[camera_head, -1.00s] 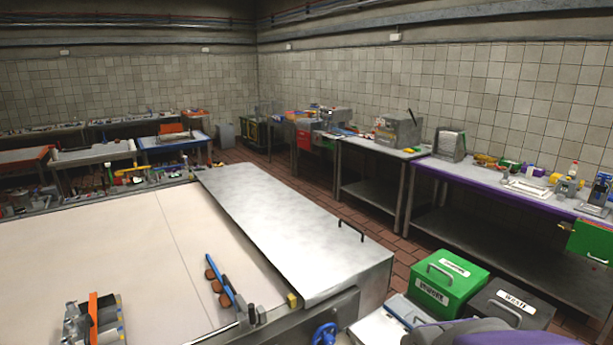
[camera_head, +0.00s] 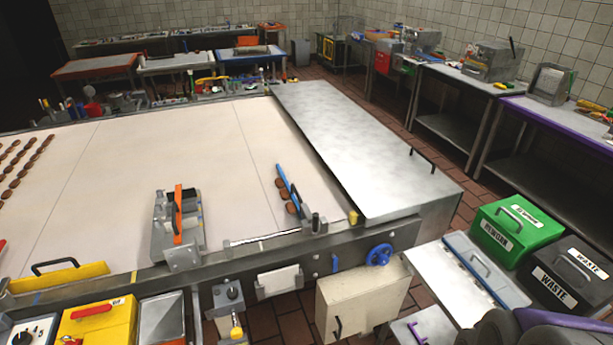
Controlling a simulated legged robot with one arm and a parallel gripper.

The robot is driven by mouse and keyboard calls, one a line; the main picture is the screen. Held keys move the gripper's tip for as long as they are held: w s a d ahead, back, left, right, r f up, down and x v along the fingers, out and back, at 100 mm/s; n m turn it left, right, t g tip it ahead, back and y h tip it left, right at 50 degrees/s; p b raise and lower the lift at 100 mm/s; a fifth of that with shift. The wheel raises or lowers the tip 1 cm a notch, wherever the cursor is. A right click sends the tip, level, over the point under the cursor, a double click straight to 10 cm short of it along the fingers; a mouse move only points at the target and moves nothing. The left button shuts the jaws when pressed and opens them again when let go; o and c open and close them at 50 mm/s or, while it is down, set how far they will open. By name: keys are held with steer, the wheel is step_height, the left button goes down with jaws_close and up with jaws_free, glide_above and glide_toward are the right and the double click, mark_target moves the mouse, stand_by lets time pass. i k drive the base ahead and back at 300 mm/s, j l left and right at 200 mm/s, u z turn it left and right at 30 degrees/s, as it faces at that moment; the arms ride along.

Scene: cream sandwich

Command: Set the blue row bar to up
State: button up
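The blue row bar (camera_head: 288,190) is a thin blue strip at the right part of the pale work surface (camera_head: 190,150), near its front edge. It slants, with its far end to the left and its near end by small grey metal fittings (camera_head: 315,223). Several brown round pieces (camera_head: 291,208) lie against its left side. I cannot tell from here whether the bar is raised or lowered. Dark grey and purple parts at the lower right corner look like my own arm. My gripper's fingers do not show, and nothing of mine touches the bar.
A metal cover (camera_head: 350,145) with a black handle lies right of the work surface. A blue handwheel (camera_head: 379,255) and a cream box (camera_head: 360,295) are at the front. A green bin (camera_head: 515,235) and a black waste bin (camera_head: 570,275) stand at the right. Brick floor shows between the tables.

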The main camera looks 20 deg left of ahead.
mark_target(304, 212)
steer(key=i+u, duration=0.3)
steer(key=i, duration=0.2)
steer(key=i+l+u, duration=0.1)
steer(key=i+u, duration=0.2)
steer(key=i, duration=0.25)
